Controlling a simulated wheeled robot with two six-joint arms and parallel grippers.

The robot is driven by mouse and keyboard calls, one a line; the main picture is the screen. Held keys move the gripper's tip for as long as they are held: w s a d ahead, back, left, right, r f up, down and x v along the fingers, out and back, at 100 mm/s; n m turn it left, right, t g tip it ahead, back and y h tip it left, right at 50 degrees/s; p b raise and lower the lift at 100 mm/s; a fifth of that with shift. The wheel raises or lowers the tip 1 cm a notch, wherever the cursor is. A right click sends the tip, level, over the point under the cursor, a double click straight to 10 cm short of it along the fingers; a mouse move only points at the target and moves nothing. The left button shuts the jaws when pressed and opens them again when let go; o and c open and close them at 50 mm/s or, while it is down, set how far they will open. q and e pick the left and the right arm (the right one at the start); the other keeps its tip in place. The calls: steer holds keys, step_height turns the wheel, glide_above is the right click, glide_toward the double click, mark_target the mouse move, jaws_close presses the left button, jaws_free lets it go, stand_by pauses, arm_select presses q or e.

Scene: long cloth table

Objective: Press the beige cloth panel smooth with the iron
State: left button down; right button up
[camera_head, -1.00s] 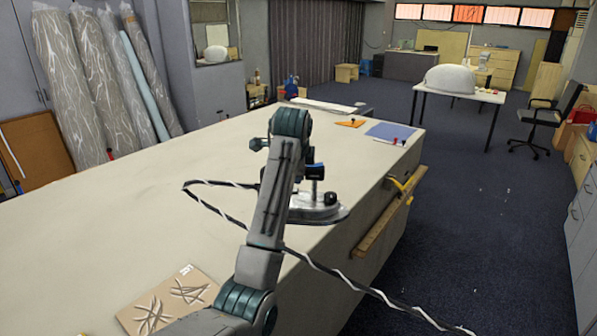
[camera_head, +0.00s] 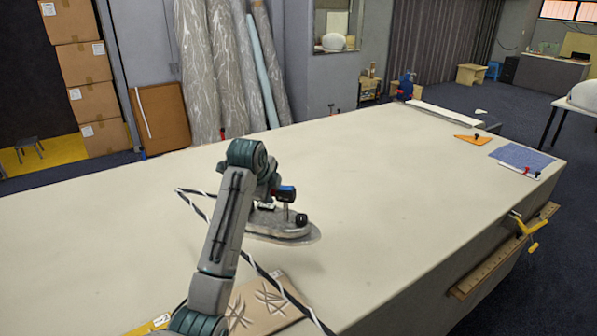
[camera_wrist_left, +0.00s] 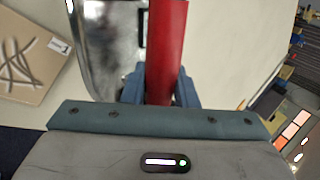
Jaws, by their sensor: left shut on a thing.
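The iron (camera_head: 277,224) has a grey metal body with a dark knob, and a red handle (camera_wrist_left: 166,50) in the left wrist view. My left gripper (camera_head: 284,193) is shut on this handle; its blue fingers (camera_wrist_left: 160,88) lie on both sides of it. The iron is level, at or just above the table; I cannot tell whether it touches. The beige cloth panel (camera_head: 246,310) lies in front of the iron, with dark curved creases and a white tag. My arm and the cord hide part of it. It also shows at left in the wrist view (camera_wrist_left: 28,62).
The long cloth table (camera_head: 400,190) is mostly clear. A black-and-white cord (camera_head: 300,305) crosses the panel. A yellow clamp (camera_head: 527,231) and wooden strip (camera_head: 490,262) are at the right edge. A blue cloth (camera_head: 522,157) and orange piece (camera_head: 472,139) lie at the far end.

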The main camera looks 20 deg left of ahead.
mark_target(256, 223)
arm_select(q)
steer(key=shift+m+h, duration=0.3)
steer(key=shift+m, duration=0.5)
steer(key=s+a+p, duration=0.1)
steer(key=s, duration=0.1)
steer(key=s+a+f, duration=0.1)
steer(key=a, duration=0.1)
steer(key=shift+s+f+p, duration=0.15)
steer(key=shift+s+p, duration=0.2)
steer(key=shift+s, duration=0.05)
steer(key=s+f+m+g+h+p, duration=0.2)
steer(key=s+m+h+p, duration=0.35)
steer(key=s, duration=1.25)
steer(key=shift+m+y, duration=0.65)
steer(key=shift+y, duration=0.2)
steer(key=f+b, duration=0.2)
steer(key=f, duration=0.1)
steer(key=a+f+b, duration=0.1)
steer(key=f, duration=0.1)
steer(key=shift+f+b, duration=0.25)
steer(key=shift+b, duration=0.1)
steer(key=shift+d, duration=0.1)
steer(key=shift+f+b, duration=0.5)
steer(key=shift+f, duration=0.05)
steer(key=shift+s+f, duration=0.15)
